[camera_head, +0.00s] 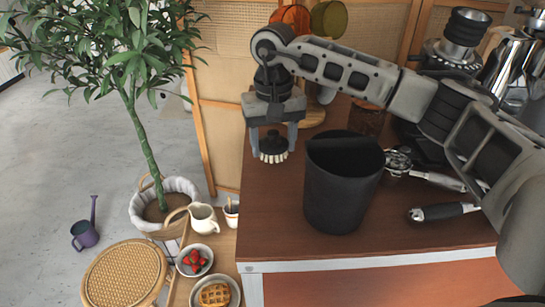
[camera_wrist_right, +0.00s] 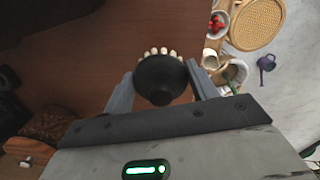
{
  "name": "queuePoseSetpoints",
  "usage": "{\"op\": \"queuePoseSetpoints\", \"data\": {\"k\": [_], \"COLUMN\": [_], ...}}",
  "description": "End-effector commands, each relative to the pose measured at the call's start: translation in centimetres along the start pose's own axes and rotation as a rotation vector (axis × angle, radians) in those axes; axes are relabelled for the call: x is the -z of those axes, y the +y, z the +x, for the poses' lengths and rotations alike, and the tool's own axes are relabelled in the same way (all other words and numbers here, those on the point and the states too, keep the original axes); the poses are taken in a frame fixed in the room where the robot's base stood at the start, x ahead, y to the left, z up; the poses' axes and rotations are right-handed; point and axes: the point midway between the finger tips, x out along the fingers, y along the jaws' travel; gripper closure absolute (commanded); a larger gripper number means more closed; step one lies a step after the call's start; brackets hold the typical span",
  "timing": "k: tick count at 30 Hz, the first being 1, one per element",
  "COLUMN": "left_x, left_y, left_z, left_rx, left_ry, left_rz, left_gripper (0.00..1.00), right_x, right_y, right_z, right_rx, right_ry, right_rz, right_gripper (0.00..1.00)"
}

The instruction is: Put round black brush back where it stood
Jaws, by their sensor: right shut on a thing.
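The round black brush (camera_head: 273,147) has a dark dome top and pale bristles below. My right gripper (camera_head: 273,130) is shut on it, near the left edge of the brown counter (camera_head: 268,215). In the right wrist view the brush (camera_wrist_right: 160,78) sits between the two fingers of the gripper (camera_wrist_right: 160,85), bristles showing at its far side. In the head view the bristles point down at the counter; I cannot tell whether they touch it. My left gripper is not in view.
A black bin (camera_head: 340,190) stands on the counter right of the brush. Portafilters (camera_head: 443,211) lie further right. A wooden stand with coloured discs (camera_head: 328,20) is behind. A low shelf with a cream jug (camera_head: 203,218) and bowls is left. The front counter is clear.

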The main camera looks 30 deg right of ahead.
Motion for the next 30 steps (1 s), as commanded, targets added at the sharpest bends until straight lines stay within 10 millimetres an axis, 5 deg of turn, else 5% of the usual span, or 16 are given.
{"op": "queuePoseSetpoints", "data": {"k": [11,22,23,24,30], "left_x": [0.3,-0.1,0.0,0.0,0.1], "left_y": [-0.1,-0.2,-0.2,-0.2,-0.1], "left_z": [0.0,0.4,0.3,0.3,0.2], "left_rx": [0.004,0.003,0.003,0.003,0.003], "left_ry": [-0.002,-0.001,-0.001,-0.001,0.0], "left_rz": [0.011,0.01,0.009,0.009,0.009], "left_gripper": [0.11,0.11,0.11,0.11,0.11], "right_x": [-0.1,0.0,0.0,0.0,0.0], "right_y": [0.0,0.0,0.0,0.0,0.0], "right_z": [4.0,4.7,4.6,4.5,4.5], "right_rx": [0.0,0.001,0.001,0.001,0.001], "right_ry": [-0.002,0.001,0.001,0.001,0.001], "right_rz": [0.0,0.0,0.0,0.0,0.0], "right_gripper": [0.64,0.64,0.37,0.26,0.21]}}
